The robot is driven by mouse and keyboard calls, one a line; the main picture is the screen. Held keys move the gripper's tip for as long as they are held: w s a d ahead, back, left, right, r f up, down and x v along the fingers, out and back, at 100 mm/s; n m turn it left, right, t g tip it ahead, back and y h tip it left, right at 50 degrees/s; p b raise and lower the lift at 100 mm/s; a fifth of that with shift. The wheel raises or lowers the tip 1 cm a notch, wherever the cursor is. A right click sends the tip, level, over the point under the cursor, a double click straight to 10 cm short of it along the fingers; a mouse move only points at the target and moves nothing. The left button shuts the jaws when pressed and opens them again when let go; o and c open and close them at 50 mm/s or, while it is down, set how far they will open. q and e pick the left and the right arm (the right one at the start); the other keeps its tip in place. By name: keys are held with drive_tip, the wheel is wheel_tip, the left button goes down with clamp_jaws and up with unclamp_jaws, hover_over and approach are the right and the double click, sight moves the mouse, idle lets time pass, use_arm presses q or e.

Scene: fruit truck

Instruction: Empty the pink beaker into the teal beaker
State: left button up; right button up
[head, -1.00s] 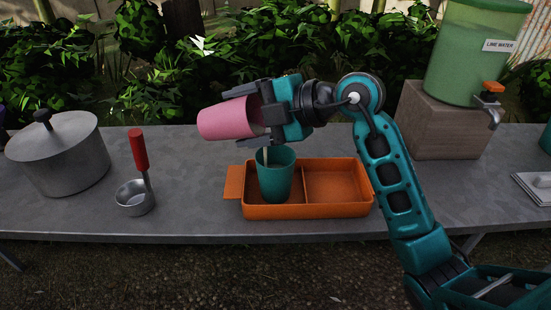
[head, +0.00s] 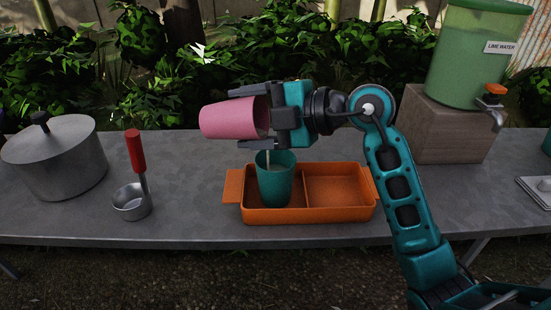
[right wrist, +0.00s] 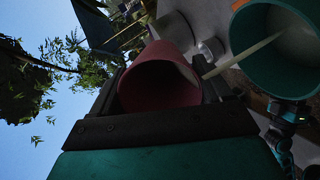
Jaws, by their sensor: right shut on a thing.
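The pink beaker (head: 228,119) lies on its side in the air, its mouth toward the right. My right gripper (head: 240,118) is shut on it, one finger above and one below. In the head view a thin pale stream falls into the teal beaker (head: 274,188), which stands upright in the left compartment of the orange tray (head: 340,213). The right wrist view shows the pink beaker's mouth (right wrist: 160,85), with the pale stream running from its rim into the teal beaker (right wrist: 243,62). How much liquid either beaker holds is unclear.
A lidded metal pot (head: 60,165) and a ladle with a red handle (head: 136,152) stand at the left. A green lime water dispenser (head: 470,65) sits on a wooden block (head: 445,130) at the right. The tray's right compartment is empty.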

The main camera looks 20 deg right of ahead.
drive_tip(key=shift+s+d+y+b, duration=0.15)
drive_tip(key=shift+d+y+b, duration=0.1)
drive_tip(key=shift+y+b, duration=0.05)
drive_tip(key=shift+d+r+t+y+b, duration=0.15)
drive_tip(key=shift+r+t+y+b, duration=0.05)
drive_tip(key=shift+t+y+b, duration=0.25)
idle(0.7)
